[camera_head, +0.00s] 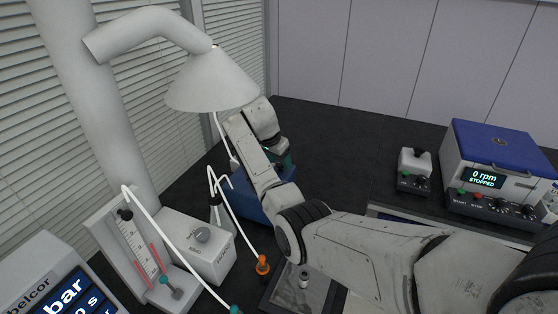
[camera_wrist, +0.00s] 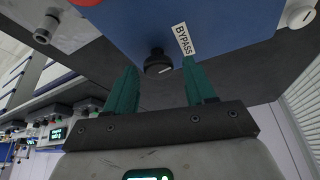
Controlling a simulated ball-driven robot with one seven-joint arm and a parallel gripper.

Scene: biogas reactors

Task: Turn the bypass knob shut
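The bypass knob (camera_wrist: 157,63) is small and black, on the face of a blue box (camera_wrist: 225,25), beside a white label reading BYPASS (camera_wrist: 184,38). My gripper (camera_wrist: 160,72) is open, with its two green fingers apart. In the wrist view the knob appears between the fingertips, slightly beyond them; I cannot tell if either finger touches it. In the head view the blue box (camera_head: 250,204) stands behind my arm, which hides much of it and the knob. My gripper (camera_head: 287,159) shows only partly there.
A white hood (camera_head: 212,80) hangs above and left of my arm. White tubes and a grey box with a knob (camera_head: 203,235) stand left of the blue box. A blue-lidded centrifuge reading STOPPED (camera_head: 500,160) is at right.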

